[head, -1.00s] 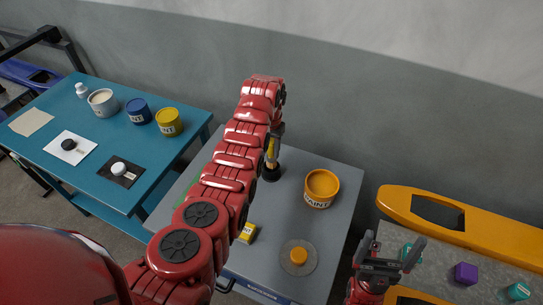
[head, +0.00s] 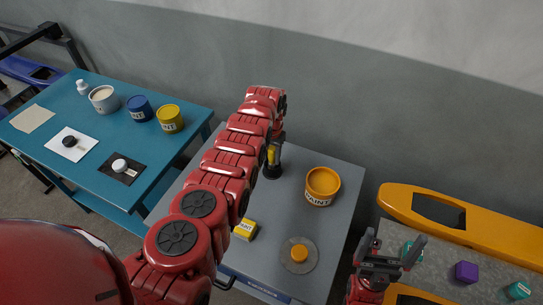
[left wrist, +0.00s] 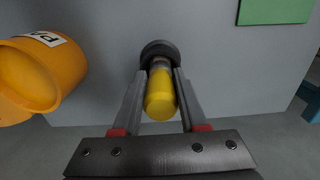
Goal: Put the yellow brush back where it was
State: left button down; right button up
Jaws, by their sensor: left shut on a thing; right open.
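The yellow brush (head: 271,156) is upright at the back of the grey table (head: 343,220), its dark round end down at the tabletop. In the left wrist view its yellow handle (left wrist: 160,98) lies between the two fingers. My left gripper (head: 277,145) is shut on the brush from above; my arm partly hides it in the head view. The fingers also show in the left wrist view (left wrist: 160,90). I cannot tell whether the dark end touches the table. My right gripper (head: 389,256) is open and empty at the lower right.
An orange paint can (head: 321,187) stands right of the brush. A grey disc with an orange piece (head: 299,254) and a yellow box (head: 244,230) lie nearer. A green square (left wrist: 275,10) shows in the wrist view. A blue table (head: 150,175) with cans is left.

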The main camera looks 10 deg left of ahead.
pick_arm(q)
jog(key=shift+c, duration=2.2)
grip_release()
jog(key=shift+f, duration=0.1)
